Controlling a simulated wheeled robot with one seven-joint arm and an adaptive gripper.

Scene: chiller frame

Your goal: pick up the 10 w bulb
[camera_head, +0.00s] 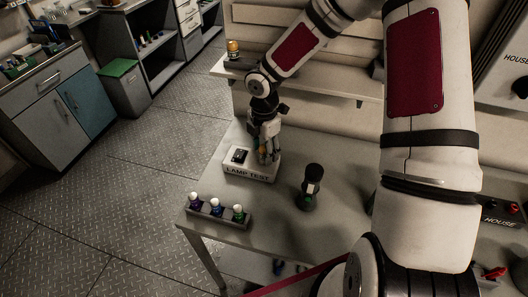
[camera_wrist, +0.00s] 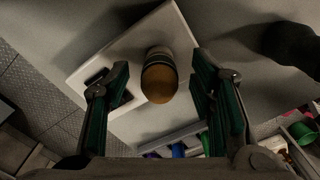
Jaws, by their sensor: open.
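My gripper (camera_head: 268,153) is open over the LAMP TEST box (camera_head: 248,172), pointing down. In the wrist view, an orange-brown rounded bulb-like thing (camera_wrist: 159,84) with a dark banded collar stands between my open fingers (camera_wrist: 161,72), with gaps on both sides. The white box (camera_wrist: 90,72) shows beneath it. A rack (camera_head: 228,220) at the table's front left holds three white-topped bulbs: purple (camera_head: 194,200), blue (camera_head: 215,206) and green (camera_head: 238,213). No wattage marking is readable, so I cannot tell which is the 10 w bulb.
A dark upright object (camera_head: 313,178) with a green part near its base stands right of the box. The bench (camera_head: 283,232) is bare between it and the rack. A shelf (camera_head: 330,88) runs behind, with an orange-topped item (camera_head: 233,47) at its left end.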

